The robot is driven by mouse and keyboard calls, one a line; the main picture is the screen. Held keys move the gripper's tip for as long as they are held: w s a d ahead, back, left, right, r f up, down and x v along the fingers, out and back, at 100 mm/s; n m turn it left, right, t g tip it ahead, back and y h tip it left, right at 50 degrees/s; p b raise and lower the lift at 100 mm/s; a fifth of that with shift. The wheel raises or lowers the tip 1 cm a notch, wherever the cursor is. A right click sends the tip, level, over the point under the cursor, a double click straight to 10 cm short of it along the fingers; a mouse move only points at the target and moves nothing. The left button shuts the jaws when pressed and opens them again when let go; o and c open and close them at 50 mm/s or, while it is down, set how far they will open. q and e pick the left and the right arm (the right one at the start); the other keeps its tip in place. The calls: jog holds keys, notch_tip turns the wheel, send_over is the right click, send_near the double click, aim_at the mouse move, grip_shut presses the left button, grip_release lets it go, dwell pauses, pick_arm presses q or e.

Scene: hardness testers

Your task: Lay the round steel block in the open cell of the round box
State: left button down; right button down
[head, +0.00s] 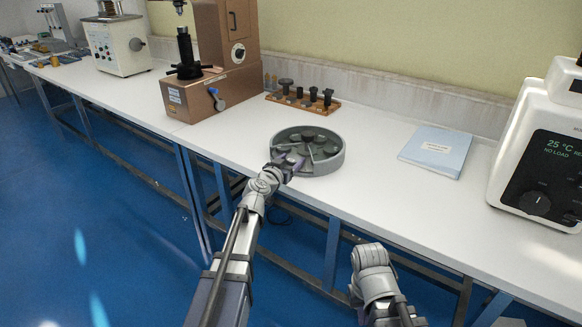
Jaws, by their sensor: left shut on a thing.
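The round box (338,163) is a grey, open-topped tray on the white bench, split by thin dividers into cells. Several dark round blocks (308,135) sit in its cells. My left gripper (291,162) is at the box's front left, over or just at its rim. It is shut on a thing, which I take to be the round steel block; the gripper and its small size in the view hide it. I cannot tell whether the held block touches a cell floor. My right arm shows low in the view, but its fingers do not show.
A wooden rack (327,108) with several dark pieces stands behind the box. A brown tester (205,95) is at the back left, and a white tester (540,160) is at the right. A pale blue folder (437,151) lies right of the box, with clear bench between.

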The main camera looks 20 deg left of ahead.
pick_arm(q)
jog(key=shift+r, duration=0.1)
jog(key=shift+c, duration=2.4)
grip_release()
jog(key=shift+f, duration=0.2)
jog(key=o, duration=0.4)
jog(key=shift+o, duration=0.2)
jog(key=shift+r, duration=0.15)
jog(key=shift+r, duration=0.2)
jog(key=p+v, duration=0.2)
jog(key=v, duration=1)
jog(key=shift+f, duration=0.2)
